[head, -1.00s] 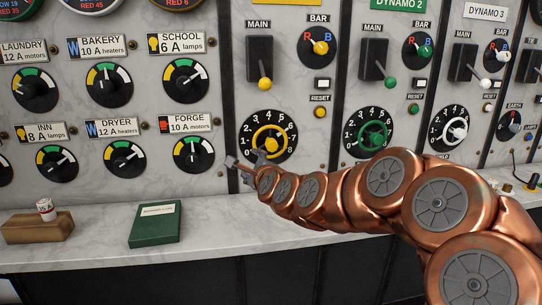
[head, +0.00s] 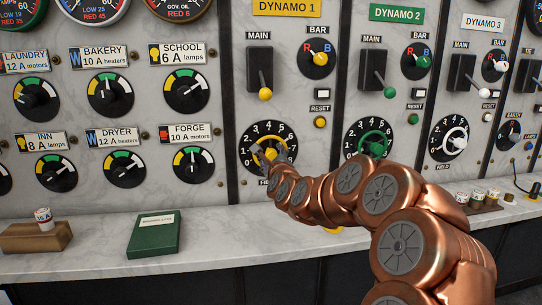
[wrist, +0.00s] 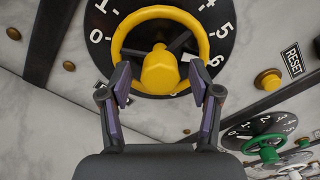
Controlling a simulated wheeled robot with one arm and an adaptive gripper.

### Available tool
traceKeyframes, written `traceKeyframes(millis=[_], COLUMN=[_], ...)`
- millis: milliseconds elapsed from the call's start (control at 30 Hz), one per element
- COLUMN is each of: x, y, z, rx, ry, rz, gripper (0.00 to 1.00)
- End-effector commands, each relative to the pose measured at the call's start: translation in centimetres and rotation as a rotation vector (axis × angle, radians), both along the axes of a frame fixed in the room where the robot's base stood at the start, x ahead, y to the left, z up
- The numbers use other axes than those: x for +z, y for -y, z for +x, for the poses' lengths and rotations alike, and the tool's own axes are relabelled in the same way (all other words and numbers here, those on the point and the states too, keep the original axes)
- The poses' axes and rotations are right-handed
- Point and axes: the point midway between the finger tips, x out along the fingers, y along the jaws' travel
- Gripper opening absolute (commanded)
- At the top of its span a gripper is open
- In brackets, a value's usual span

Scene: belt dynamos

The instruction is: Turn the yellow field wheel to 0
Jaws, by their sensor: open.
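The yellow field wheel (head: 268,138) sits on a round black dial below the Dynamo 1 switch and reset button. In the wrist view the wheel (wrist: 160,68) shows a yellow rim and a yellow hub, with dial figures around it. The 0 is at the left and the 6 at the right. A small white mark shows on the wheel's right side, near the 6. My gripper (wrist: 160,82) is open, its two fingers on either side of the hub at the wheel's lower part. I cannot tell whether they touch it. In the head view my gripper (head: 268,155) partly covers the wheel.
The green wheel (head: 374,138) and white wheel (head: 455,140) sit to the right. The yellow reset button (head: 320,122) is above right. A green book (head: 155,235) and a wooden block (head: 35,238) lie on the marble ledge, which is clear between book and arm.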

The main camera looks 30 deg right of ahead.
Motion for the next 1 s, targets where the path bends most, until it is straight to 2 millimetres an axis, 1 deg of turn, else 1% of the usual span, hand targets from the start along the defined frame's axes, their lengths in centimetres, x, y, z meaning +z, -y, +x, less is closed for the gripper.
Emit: traceKeyframes(millis=[100, 200, 567, 1000], x=[0.07, 0.13, 0.09, 0.09], y=[0.33, 0.44, 0.49, 0.50], z=[0.81, 1.17, 1.35, 1.35], rx=[0.000, 0.001, 0.001, 0.001], ry=[0.000, 0.001, 0.001, 0.001], rz=[-0.003, -0.003, -0.002, -0.002], gripper=[0.63, 0.63, 0.63, 0.17])
